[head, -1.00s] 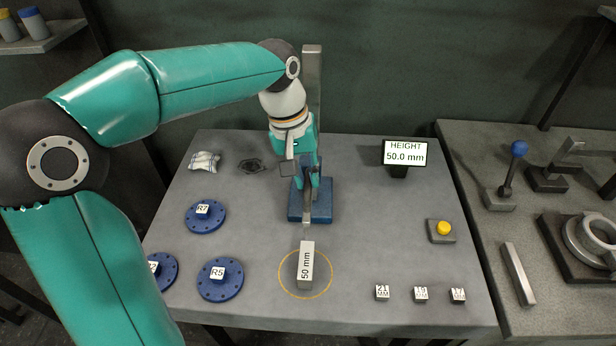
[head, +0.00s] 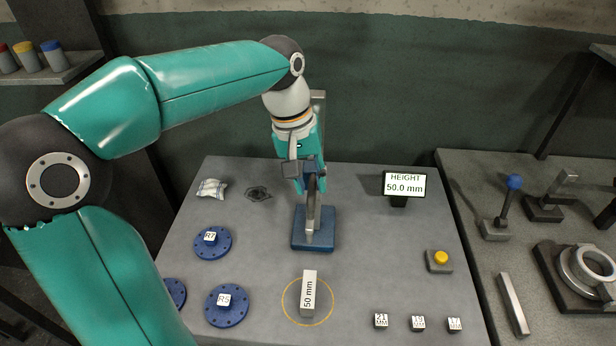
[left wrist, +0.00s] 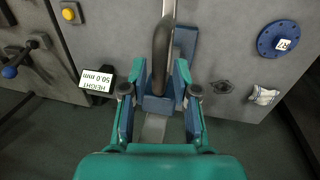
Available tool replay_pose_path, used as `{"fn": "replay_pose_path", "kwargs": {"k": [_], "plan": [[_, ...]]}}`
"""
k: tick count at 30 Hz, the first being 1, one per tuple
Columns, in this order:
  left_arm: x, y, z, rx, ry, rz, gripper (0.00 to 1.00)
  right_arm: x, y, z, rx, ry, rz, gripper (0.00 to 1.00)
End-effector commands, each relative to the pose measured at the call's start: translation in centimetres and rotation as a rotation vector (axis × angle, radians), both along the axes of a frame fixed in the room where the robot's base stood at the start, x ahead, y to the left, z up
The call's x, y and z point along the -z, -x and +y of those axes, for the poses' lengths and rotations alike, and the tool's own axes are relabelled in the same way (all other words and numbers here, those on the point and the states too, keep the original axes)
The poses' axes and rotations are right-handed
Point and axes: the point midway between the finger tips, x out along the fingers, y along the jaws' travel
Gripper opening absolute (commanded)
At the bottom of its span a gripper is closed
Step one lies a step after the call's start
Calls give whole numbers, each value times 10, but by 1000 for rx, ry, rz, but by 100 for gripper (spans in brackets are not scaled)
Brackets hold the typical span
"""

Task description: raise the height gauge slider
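The height gauge stands at the table's back middle on its blue base (head: 299,240). Its grey column (head: 318,100) rises behind my left gripper (head: 311,172). The gripper is around the slider, mostly hidden in the head view. In the left wrist view, the fingers (left wrist: 159,90) flank the blue slider block (left wrist: 157,104) and appear shut on it. The slider's curved arm (left wrist: 163,48) reaches forward; its tip is above and apart from the block marked 50 mm (head: 309,290). The display (head: 404,186) reads HEIGHT 50.0 mm. My right gripper is not in view.
The 50 mm block stands in a yellow ring (head: 284,304). Blue flanges (head: 213,243) lie at left, small marked blocks (head: 418,323) at front right. A yellow button (head: 440,258) is on the right. A crumpled cloth (head: 211,188) lies back left.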

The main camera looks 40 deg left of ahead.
Motion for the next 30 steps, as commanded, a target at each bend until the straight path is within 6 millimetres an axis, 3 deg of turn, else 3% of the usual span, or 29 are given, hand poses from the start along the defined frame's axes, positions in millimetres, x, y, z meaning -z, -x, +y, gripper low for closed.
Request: {"fn": "replay_pose_path", "kwargs": {"k": [14,30], "plan": [[-7,1,1,1,3,2,41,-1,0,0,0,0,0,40],[-98,13,15,-1,2,0,41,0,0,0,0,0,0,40]]}}
